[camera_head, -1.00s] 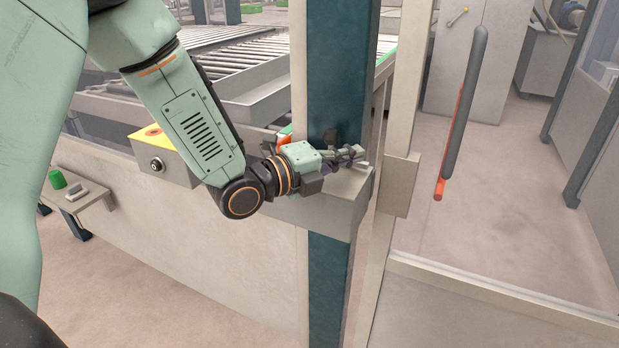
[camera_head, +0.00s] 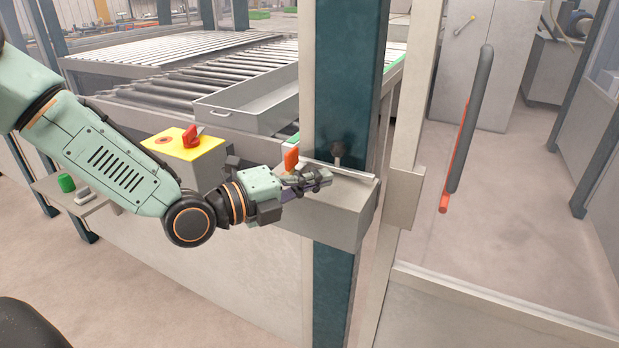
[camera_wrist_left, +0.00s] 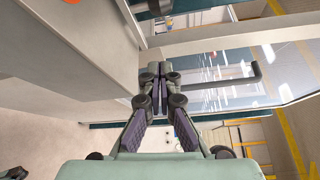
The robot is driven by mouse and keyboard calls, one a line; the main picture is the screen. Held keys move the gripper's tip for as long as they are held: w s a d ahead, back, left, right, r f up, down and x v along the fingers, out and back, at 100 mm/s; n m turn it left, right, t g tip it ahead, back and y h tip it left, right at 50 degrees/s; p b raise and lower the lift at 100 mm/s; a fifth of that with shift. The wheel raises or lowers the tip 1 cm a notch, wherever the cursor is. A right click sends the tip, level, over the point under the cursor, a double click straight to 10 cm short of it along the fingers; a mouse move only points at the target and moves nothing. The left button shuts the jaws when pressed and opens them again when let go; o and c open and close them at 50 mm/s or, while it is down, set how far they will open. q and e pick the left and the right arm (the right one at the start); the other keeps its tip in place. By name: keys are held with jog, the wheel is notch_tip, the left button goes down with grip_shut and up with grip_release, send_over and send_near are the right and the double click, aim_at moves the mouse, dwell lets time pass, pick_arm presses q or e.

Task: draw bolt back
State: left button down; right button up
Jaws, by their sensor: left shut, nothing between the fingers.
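A dark round knob (camera_head: 338,149), seemingly the bolt's handle, stands up against the dark teal post, just behind a pale flat bar (camera_head: 342,171) on top of a grey box (camera_head: 330,212). An orange piece (camera_head: 291,159) stands at the bar's left end. My left gripper (camera_head: 324,180) is shut and empty, in front of the knob and a little below it, apart from it. Its tips cover part of the box; whether they touch it I cannot tell. In the left wrist view the closed fingers (camera_wrist_left: 160,84) meet with nothing between them. My right gripper is not in view.
A yellow box with a red rotary switch (camera_head: 192,137) stands left of the gripper, near my forearm. A gate with a long dark handle (camera_head: 471,120) is at the right. A roller conveyor (camera_head: 190,88) lies behind.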

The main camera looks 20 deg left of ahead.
pick_arm(q)
jog(key=shift+p+v, duration=0.4)
jog(key=shift+v, duration=0.35)
jog(key=shift+d, duration=0.1)
jog(key=shift+s, duration=0.1)
jog(key=s+d+f+n+g+y+b, duration=0.1)
jog(key=s+f+n+g+y+b, duration=0.25)
jog(key=f, duration=0.55)
jog(key=s+f+n+g, duration=0.2)
jog(key=s+f+n, duration=0.3)
jog(key=f, duration=0.4)
jog(key=s+d+f+n+g+y+b, duration=0.1)
jog(key=s+f+n+g, duration=0.2)
jog(key=f+n, duration=0.45)
jog(key=s+a+f+n+g+y+b, duration=0.1)
jog(key=s+f+n+g+y+b, duration=0.1)
jog(key=s+f+n, duration=0.3)
jog(key=s+a+f+n+g+y+b, duration=0.1)
jog(key=s+f+n+g, duration=0.3)
jog(key=s+f, duration=0.6)
jog(key=s+n+y, duration=0.1)
jog(key=s, duration=0.3)
jog(key=shift+s+a+f+n+y+b, duration=0.25)
jog(key=shift+s+f+n+y+b, duration=0.1)
jog(key=shift+s+f+n, duration=0.05)
